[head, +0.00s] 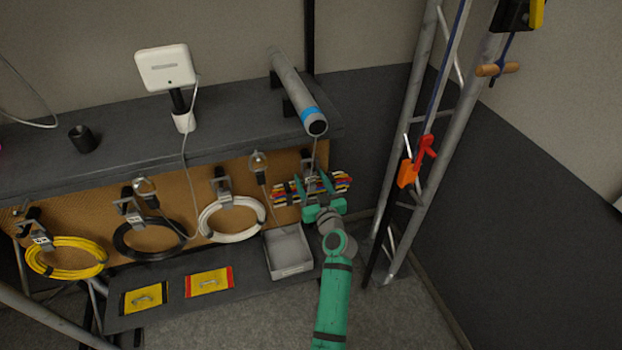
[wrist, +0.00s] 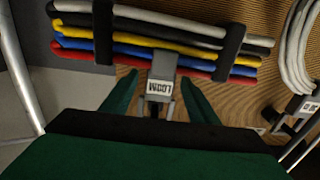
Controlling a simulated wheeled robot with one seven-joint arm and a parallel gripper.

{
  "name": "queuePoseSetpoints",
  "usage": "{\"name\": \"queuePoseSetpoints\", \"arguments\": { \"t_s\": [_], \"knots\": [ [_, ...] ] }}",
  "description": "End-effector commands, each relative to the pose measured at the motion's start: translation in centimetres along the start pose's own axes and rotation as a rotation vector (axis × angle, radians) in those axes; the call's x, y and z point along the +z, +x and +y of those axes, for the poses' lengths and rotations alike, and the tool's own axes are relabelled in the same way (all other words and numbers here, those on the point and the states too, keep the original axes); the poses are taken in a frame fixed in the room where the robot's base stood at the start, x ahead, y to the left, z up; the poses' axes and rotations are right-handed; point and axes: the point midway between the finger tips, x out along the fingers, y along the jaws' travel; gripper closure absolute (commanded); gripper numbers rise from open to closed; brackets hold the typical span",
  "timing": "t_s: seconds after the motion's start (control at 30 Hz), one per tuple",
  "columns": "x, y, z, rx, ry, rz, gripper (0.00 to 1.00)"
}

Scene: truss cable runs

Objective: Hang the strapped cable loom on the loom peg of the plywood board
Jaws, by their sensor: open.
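The strapped cable loom (head: 285,190) is a flat bundle of white, black, yellow, blue and red cables with black straps. It lies level at the right end of the plywood board (head: 178,186). In the wrist view the loom (wrist: 153,30) runs across the top, meeting the grey loom peg (wrist: 162,68) with its LOOM label. The peg overlaps the loom's middle; I cannot tell whether it bears the loom. My gripper (head: 318,190) is at the loom in the head view. In the wrist view my gripper (wrist: 158,92) is open, its green fingers either side of the peg bracket.
Yellow (head: 66,257), black (head: 150,240) and white (head: 231,219) cable coils hang left along the board. A grey tray (head: 288,252) stands just below left of my gripper. The dark shelf (head: 225,125) overhangs the board. A metal truss (head: 440,150) rises close on the right.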

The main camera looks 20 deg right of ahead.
Motion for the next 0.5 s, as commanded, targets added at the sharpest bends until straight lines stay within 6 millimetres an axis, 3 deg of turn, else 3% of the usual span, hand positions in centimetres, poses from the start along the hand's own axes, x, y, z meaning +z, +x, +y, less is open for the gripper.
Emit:
{"name": "queuePoseSetpoints", "arguments": {
  "t_s": [0.17,0.5],
  "knots": [
    [-0.1,-1.7,0.1,0.002,0.0,0.002,0.46],
    [-0.2,-7.8,0.1,0.003,-0.001,0.005,0.46]
  ]
}}
